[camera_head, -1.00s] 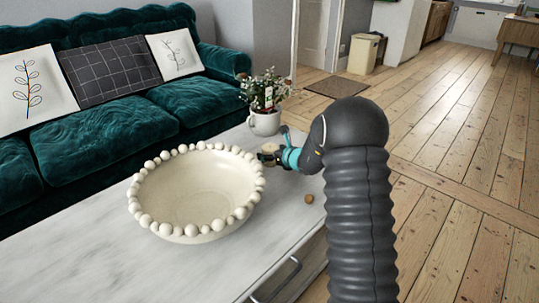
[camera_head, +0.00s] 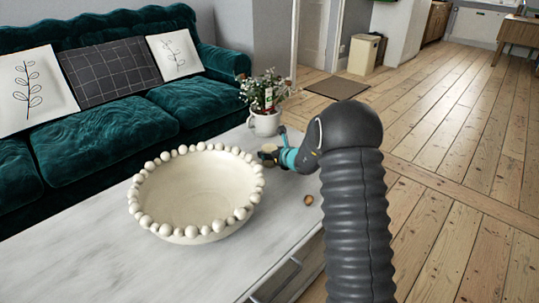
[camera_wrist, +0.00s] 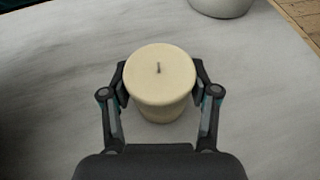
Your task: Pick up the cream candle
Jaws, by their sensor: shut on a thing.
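The cream candle (camera_wrist: 160,85) is a short round pillar with a dark wick, upright between the two fingers of my gripper (camera_wrist: 161,88) in the wrist view. The fingers press on its left and right sides, so my gripper is shut on it. In the head view my gripper (camera_head: 268,155) is beside the beaded bowl, over the far end of the table, and only a small part of the candle (camera_head: 267,146) shows behind it. I cannot tell whether the candle's base touches the table.
A cream bowl with a beaded rim (camera_head: 196,233) stands on the pale table (camera_head: 100,262), left of my gripper. A white pot of flowers (camera_head: 265,124) stands just behind. A small brown round thing (camera_head: 309,200) lies near the table's right edge. A green sofa (camera_head: 100,130) is behind the table.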

